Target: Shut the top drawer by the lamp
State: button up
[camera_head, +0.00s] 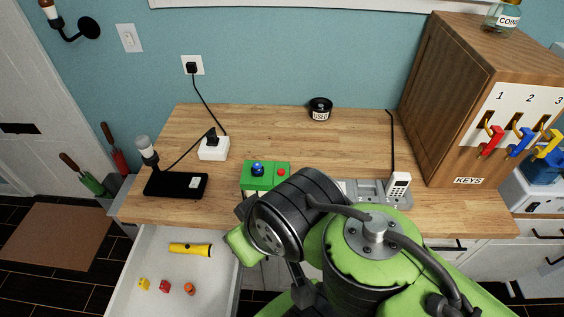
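The open white drawer (140,262) juts out from the left end of the wooden counter (275,130), at lower left. It holds a yellow flashlight (190,249) and several small coloured pieces. A small lamp-like item with a whitish bulb (142,144) stands at the counter's left edge, above the drawer, by a flat black box (176,185). My green and black arm crosses the lower middle, and its visible end is just right of the drawer; I cannot tell whether they touch. My gripper's fingers do not show.
On the counter are a white power block (213,149), a green button box (264,175), a black round jar (320,109) and a phone (398,187). A wooden key cabinet (452,90) stands at right. Umbrellas (88,178) stand left of the counter.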

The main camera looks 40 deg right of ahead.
aim_at(217, 281)
jog(key=i+z, duration=0.2)
jog(key=z, duration=0.7)
jog(key=k+j+u, duration=0.45)
jog(key=k+u, duration=0.15)
jog(key=k+j+u, duration=0.2)
jog(key=j, duration=0.35)
jog(key=k+j+u, duration=0.1)
jog(key=j, duration=0.2)
jog(key=k+j+u, duration=0.1)
jog(key=u, duration=0.35)
jog(key=k+j+u, duration=0.1)
jog(key=u, duration=0.35)
jog(key=j+u, duration=0.3)
jog(key=u, duration=0.15)
